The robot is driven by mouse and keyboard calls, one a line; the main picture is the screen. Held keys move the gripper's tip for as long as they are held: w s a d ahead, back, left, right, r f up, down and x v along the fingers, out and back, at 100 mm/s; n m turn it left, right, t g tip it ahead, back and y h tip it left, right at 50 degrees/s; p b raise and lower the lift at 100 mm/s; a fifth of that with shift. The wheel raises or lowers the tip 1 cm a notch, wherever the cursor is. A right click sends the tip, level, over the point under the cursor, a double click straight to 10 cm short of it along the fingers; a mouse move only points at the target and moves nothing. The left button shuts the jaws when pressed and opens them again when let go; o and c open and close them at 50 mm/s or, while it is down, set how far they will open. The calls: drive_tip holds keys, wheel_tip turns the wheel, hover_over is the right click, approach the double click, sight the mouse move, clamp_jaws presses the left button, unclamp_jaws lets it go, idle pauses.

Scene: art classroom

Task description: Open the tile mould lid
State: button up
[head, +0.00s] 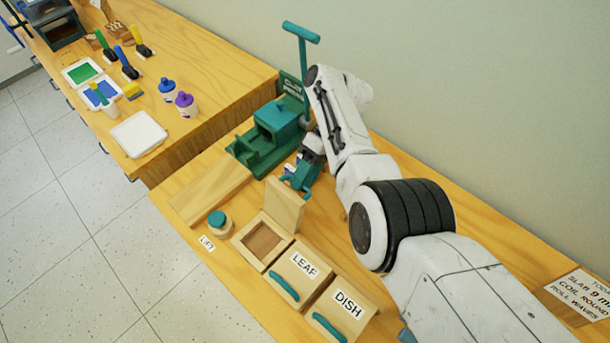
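An open wooden box (262,241), which I take to be the tile mould, stands near the front edge of the table beside the LEAF box. Its lid (286,205) is raised and stands about upright at the back of the box. No label is readable on it from here. My gripper (294,186) is just behind the raised lid, over the table. It shows teal parts near its tips. I cannot tell whether it touches the lid or whether its fingers are apart, as they are small and partly hidden.
Closed LEAF (304,265) and DISH (347,299) boxes with teal handles stand to the right. A teal-topped round wooden piece (219,223) is at left. A green press (270,135) stands behind, next to a wooden board (211,188). A second table holds paints and bottles.

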drive_tip(key=b+v, duration=0.6)
drive_tip(key=v, duration=0.4)
drive_tip(key=shift+w+r, duration=0.2)
drive_tip(key=shift+r, duration=0.1)
drive_tip(key=shift+d, duration=0.15)
